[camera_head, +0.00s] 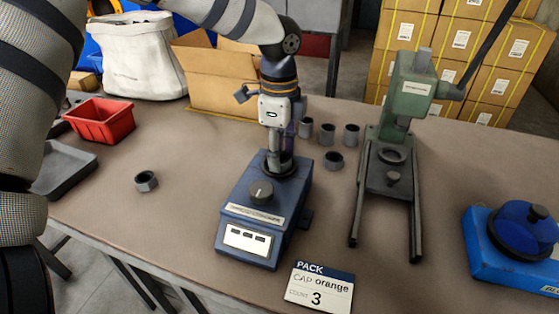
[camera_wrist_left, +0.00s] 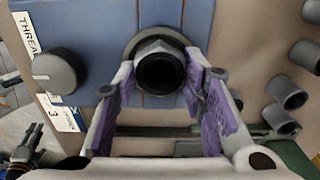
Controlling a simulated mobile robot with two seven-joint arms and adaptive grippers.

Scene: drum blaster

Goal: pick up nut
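A dark grey hex nut (camera_wrist_left: 160,72) sits in the round seat on top of the blue threading machine (camera_head: 262,208), seen in the left wrist view with its dark hole facing the camera. My left gripper (camera_wrist_left: 162,78) points down over it, with its purple-padded fingers spread on either side. Thin gaps seem to show between the pads and the nut. In the head view, my left gripper (camera_head: 280,150) is above the machine's seat and partly hides it. Another grey nut (camera_head: 146,181) lies loose on the table at the left.
Several grey cylindrical parts (camera_head: 327,134) stand right of the machine, near a green press (camera_head: 405,100). A grey tray (camera_head: 66,170) and red bin (camera_head: 100,118) are at the left. A blue device (camera_head: 515,240) stands far right. The front left table is clear.

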